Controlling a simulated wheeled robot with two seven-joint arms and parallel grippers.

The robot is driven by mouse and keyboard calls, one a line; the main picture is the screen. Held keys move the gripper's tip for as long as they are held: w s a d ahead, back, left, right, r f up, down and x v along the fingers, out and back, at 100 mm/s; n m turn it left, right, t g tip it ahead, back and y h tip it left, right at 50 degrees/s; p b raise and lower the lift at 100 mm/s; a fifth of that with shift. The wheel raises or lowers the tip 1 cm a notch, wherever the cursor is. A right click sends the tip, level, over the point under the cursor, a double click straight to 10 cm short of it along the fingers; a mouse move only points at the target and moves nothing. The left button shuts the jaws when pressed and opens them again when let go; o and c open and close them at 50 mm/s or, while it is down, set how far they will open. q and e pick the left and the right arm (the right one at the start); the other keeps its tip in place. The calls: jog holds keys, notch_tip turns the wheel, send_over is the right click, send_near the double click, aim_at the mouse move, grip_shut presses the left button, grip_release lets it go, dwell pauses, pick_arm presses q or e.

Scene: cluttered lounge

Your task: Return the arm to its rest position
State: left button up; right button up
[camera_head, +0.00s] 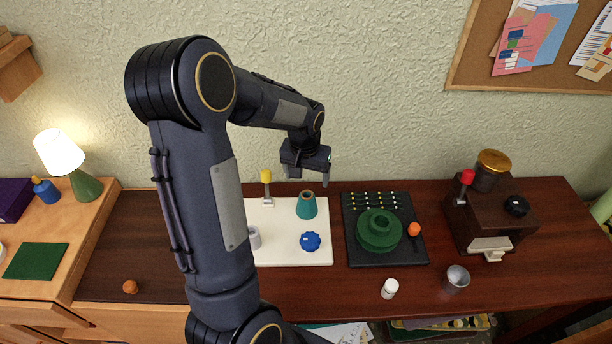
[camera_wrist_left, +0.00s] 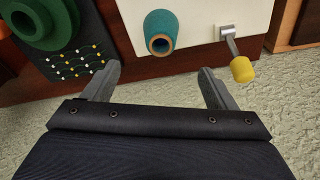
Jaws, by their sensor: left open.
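My left arm rises across the middle of the head view and bends over toward the back of the table. My left gripper (camera_head: 308,178) hangs near the wall, above and behind the white board (camera_head: 290,255). In the left wrist view the left gripper (camera_wrist_left: 160,85) has its two fingers wide apart with nothing between them. A teal cone (camera_head: 306,206) stands on the board just beyond the fingertips; it also shows in the wrist view (camera_wrist_left: 160,28). My right gripper is not in view.
A yellow-knobbed lever (camera_head: 266,178) and blue knob (camera_head: 310,241) are on the board. Right of it are a black panel with a green stepped disc (camera_head: 379,231) and a brown grinder-like box (camera_head: 490,222). A white bottle (camera_head: 390,288) and metal cup (camera_head: 456,279) stand in front.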

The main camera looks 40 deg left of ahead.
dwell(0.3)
pick_arm(q)
jog(key=s+d+r+m+t+h, duration=0.1)
jog(key=s+d+r+t+h, duration=0.1)
jog(key=s+d+r, duration=0.3)
jog(key=s+d+r+m+t+h, duration=0.1)
jog(key=s+d+r+t+h, duration=0.1)
jog(key=s+d+r, duration=0.4)
jog(key=s+d, duration=0.5)
jog(key=s, duration=0.4)
jog(key=shift+r+m, duration=0.15)
jog(key=shift+m, duration=0.15)
